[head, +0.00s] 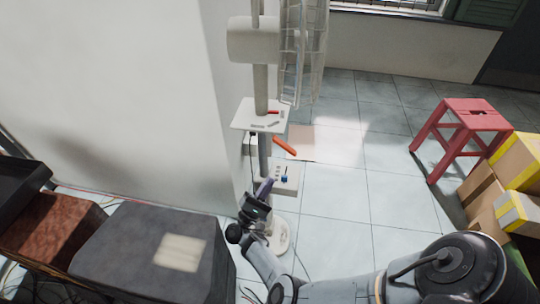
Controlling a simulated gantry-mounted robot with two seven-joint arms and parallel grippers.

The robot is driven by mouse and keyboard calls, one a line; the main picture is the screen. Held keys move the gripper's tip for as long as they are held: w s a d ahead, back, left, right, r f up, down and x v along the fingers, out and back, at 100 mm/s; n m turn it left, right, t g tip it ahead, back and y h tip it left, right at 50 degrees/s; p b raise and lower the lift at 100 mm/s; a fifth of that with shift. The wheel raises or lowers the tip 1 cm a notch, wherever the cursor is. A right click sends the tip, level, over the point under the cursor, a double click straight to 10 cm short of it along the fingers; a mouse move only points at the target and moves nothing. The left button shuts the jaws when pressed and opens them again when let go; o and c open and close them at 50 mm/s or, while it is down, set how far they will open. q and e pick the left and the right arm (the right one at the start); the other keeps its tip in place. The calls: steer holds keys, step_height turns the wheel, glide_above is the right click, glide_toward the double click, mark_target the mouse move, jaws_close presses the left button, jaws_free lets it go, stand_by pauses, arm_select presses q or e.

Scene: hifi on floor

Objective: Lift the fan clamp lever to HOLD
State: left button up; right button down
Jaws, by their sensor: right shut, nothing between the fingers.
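The standing fan (262,45) stands beside the wall, with its white cage and motor housing at the top. An orange lever (285,145) sticks out from its pole and slopes down to the right. Above it a white plate (245,115) carries small dark and red marks, too small to read. My left gripper is out of view.
A dark grey box (140,245) and a brown box (50,228) stand at lower left. A red stool (468,112) and cardboard boxes (515,165) are at the right. The tiled floor (350,170) between fan and stool is clear. A wall (110,90) is close on the left.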

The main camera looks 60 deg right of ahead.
mark_target(285, 146)
steer(key=shift+m+g+y, duration=0.3)
steer(key=shift+m+g, duration=0.3)
steer(key=shift+m, duration=0.1)
steer(key=x, duration=0.5)
steer(key=p+x, duration=0.1)
steer(key=x, duration=0.2)
steer(key=shift+s+d+r, duration=0.1)
steer(key=shift+s+d, duration=0.15)
steer(key=shift+s, duration=0.15)
steer(key=shift+d+r, duration=0.15)
steer(key=shift+d, duration=0.1)
steer(key=shift+s+d, duration=0.1)
